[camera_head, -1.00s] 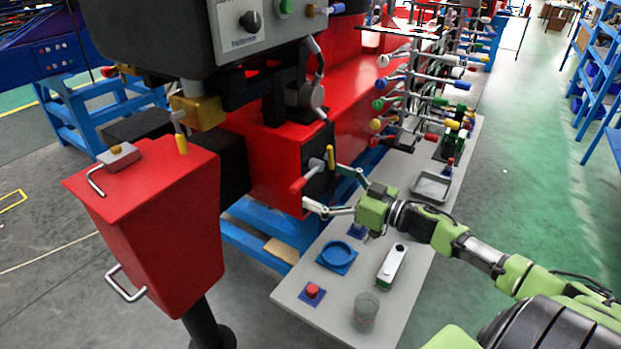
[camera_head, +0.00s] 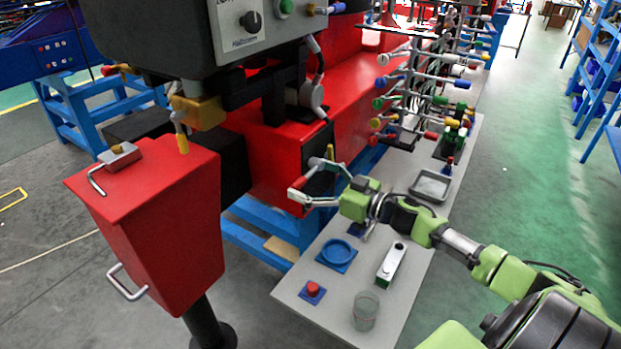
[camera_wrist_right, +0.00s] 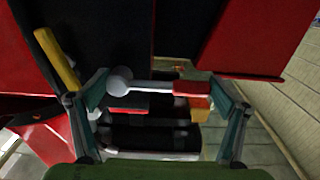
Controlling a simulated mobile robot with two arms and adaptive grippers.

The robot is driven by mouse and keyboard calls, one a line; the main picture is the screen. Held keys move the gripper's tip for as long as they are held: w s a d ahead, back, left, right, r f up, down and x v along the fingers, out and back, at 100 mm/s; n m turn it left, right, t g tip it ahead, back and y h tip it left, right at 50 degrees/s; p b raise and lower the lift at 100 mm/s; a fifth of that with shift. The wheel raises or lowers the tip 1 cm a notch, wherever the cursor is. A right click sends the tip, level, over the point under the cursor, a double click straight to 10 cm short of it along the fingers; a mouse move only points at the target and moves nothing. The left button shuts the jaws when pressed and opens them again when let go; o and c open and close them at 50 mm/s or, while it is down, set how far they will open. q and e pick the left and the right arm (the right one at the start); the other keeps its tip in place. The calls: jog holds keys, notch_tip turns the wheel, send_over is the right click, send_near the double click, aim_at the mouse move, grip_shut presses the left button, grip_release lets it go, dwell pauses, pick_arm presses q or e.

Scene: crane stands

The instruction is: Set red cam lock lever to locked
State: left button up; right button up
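The red cam lock lever (camera_head: 298,183) sticks out from a dark plate on the red machine block, its red tip pointing down and to the left in the head view. In the right wrist view its grey ball hub (camera_wrist_right: 120,80) and red tip (camera_wrist_right: 191,88) lie between my fingers. My right gripper (camera_head: 304,180) is open, with its fingers on either side of the lever; contact cannot be told. It also spans the lever in the wrist view (camera_wrist_right: 160,100). My left gripper is not in view.
A yellow lever (camera_head: 330,153) stands beside the red one, near my fingers. Below is a grey bench (camera_head: 325,305) with a blue ring (camera_head: 337,252), a red button (camera_head: 313,289), a glass (camera_head: 365,311) and a metal tray (camera_head: 430,186). A rack of coloured levers (camera_head: 425,90) stands behind.

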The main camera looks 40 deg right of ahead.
aim_at(312, 177)
jog(key=shift+f, duration=0.1)
jog(key=d+f+n+b, duration=0.1)
jog(key=n+b, duration=0.2)
jog(key=n, duration=0.2)
jog(key=w+d+f+n+b, duration=0.1)
jog(key=d+f+n+b, duration=0.1)
jog(key=n+b, duration=0.2)
jog(key=w+d+f+n+b, duration=0.1)
jog(key=d+f+n+b, duration=0.1)
jog(key=n, duration=0.6)
jog(key=shift+b, duration=0.75)
jog(key=shift+w+d+r+n+b, duration=0.1)
jog(key=shift+d+n+b, duration=0.2)
jog(key=shift+n, duration=0.2)
jog(key=o, duration=1.4)
jog(key=shift+c, duration=0.2)
